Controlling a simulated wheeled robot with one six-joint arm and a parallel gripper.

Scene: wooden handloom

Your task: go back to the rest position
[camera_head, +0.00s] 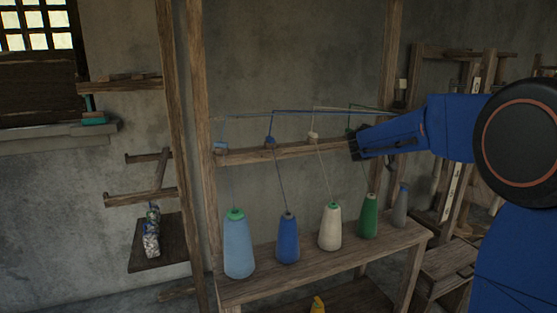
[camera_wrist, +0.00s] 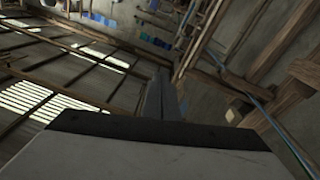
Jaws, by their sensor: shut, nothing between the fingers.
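My blue arm reaches in from the right in the head view. My gripper (camera_head: 354,145) is at its end, in front of the wooden crossbar (camera_head: 318,148) of the yarn stand, above the green cone (camera_head: 367,216). I cannot tell whether it touches the bar or the thread near it. In the wrist view my gripper's fingers (camera_wrist: 160,76) are together, with nothing seen between them.
A light blue cone (camera_head: 238,246), a blue cone (camera_head: 288,239), a cream cone (camera_head: 330,227) and a grey cone (camera_head: 399,207) stand on the wooden bench (camera_head: 320,270). Threads rise from cones to the bar. A wooden post (camera_head: 388,70) stands behind my gripper.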

